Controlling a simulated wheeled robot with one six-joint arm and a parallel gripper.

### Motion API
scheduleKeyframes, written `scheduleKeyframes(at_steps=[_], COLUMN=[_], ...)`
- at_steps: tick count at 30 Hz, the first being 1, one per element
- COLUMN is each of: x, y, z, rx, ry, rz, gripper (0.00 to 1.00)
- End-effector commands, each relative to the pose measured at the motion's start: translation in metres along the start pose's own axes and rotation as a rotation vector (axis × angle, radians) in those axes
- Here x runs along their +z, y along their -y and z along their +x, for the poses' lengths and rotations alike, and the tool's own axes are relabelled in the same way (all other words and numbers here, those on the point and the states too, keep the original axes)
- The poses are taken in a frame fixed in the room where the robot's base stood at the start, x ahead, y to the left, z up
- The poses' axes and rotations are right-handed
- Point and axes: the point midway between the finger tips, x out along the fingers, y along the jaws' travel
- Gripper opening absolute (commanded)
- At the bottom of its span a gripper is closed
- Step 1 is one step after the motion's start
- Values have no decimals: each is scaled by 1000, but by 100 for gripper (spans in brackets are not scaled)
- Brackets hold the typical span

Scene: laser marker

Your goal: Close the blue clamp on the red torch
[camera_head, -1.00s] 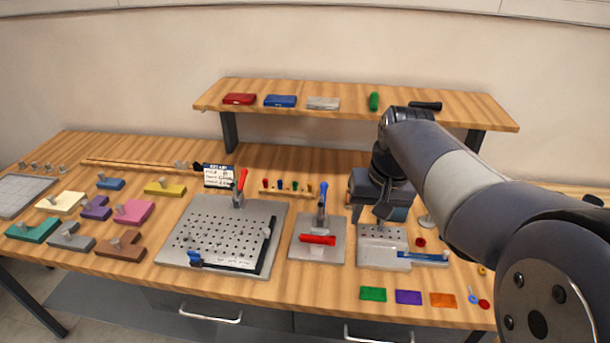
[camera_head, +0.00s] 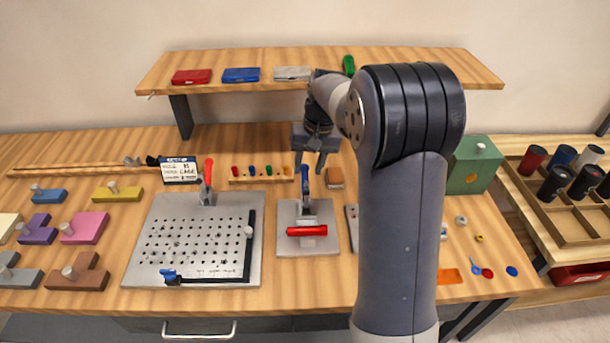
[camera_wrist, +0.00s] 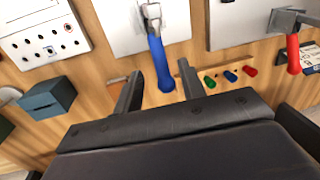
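The blue clamp, with its blue handle (camera_head: 305,178) standing up, is mounted at the back of a small grey plate (camera_head: 292,246). The red torch (camera_head: 307,231) lies across the front of that plate. My gripper (camera_head: 309,166) is open and empty, just behind and above the blue handle in the head view. In the wrist view the blue handle (camera_wrist: 159,62) appears between the two spread fingers of my gripper (camera_wrist: 160,78); I cannot tell whether they touch it. The torch is not seen in the wrist view.
A larger perforated plate (camera_head: 140,262) with a red-handled clamp (camera_head: 208,173) stands to the left. A rack of small coloured pieces (camera_head: 258,180) sits between the clamps at the back. A shelf (camera_head: 420,65) overhangs behind. My arm hides part of the right side.

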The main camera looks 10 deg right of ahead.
Motion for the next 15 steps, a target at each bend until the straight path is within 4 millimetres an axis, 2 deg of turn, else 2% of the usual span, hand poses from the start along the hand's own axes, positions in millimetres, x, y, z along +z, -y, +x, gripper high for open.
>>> scheduleKeyframes(at_steps=[1, 6, 15], x=[1, 0, 0], y=[0, 0, 0], z=[10, 32, 42], rx=[0, 0, 0], ry=[4, 2, -1], rz=[0, 0, 0], gripper=[39, 39, 39])
